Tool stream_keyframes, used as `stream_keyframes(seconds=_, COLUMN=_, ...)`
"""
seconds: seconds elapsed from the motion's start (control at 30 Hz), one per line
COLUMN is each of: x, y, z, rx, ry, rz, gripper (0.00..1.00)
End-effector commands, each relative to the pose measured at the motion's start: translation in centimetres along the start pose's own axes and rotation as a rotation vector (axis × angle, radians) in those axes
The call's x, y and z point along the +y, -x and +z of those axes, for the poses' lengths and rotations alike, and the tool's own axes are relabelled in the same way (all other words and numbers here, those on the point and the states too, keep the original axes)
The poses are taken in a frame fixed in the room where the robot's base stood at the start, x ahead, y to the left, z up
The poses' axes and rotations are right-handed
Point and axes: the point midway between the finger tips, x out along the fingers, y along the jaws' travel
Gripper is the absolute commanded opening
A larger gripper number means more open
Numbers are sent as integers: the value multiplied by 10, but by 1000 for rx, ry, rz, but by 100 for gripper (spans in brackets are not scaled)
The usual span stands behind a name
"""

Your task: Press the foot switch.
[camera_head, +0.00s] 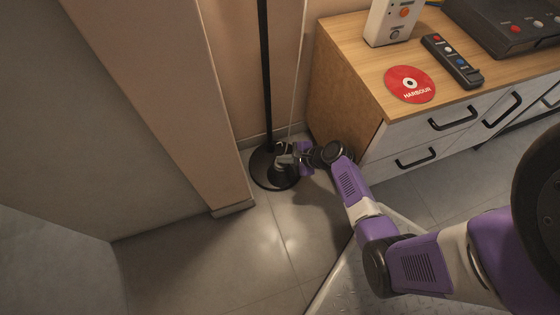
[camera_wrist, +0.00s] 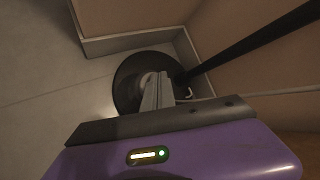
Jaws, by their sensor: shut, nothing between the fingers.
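A floor lamp's round black base (camera_head: 266,178) stands on the floor in the corner, with a black pole (camera_head: 266,75) rising from it. The base also shows in the wrist view (camera_wrist: 127,88). A small pale rounded piece on it, probably the foot switch (camera_wrist: 146,80), is partly hidden behind my fingers. My gripper (camera_head: 284,161) reaches down over the base, its fingers shut with nothing between them. In the wrist view my fingertips (camera_wrist: 157,77) overlap the pale piece; I cannot tell whether they touch it.
A wooden-topped cabinet (camera_head: 345,70) with white drawers stands right of the lamp. On it lie a red disc (camera_head: 410,84), a dark remote (camera_head: 452,61) and a white box with buttons (camera_head: 391,22). A wall corner (camera_head: 232,207) juts out at left. A thin cord (camera_head: 298,85) hangs behind the pole.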

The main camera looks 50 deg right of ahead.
Motion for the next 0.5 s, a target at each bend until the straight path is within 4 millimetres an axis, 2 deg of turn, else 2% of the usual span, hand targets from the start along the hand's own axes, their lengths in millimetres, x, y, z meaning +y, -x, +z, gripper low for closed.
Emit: stream_keyframes(seconds=0.5, x=-3, y=6, z=3, rx=2, ry=-1, rz=2, gripper=0)
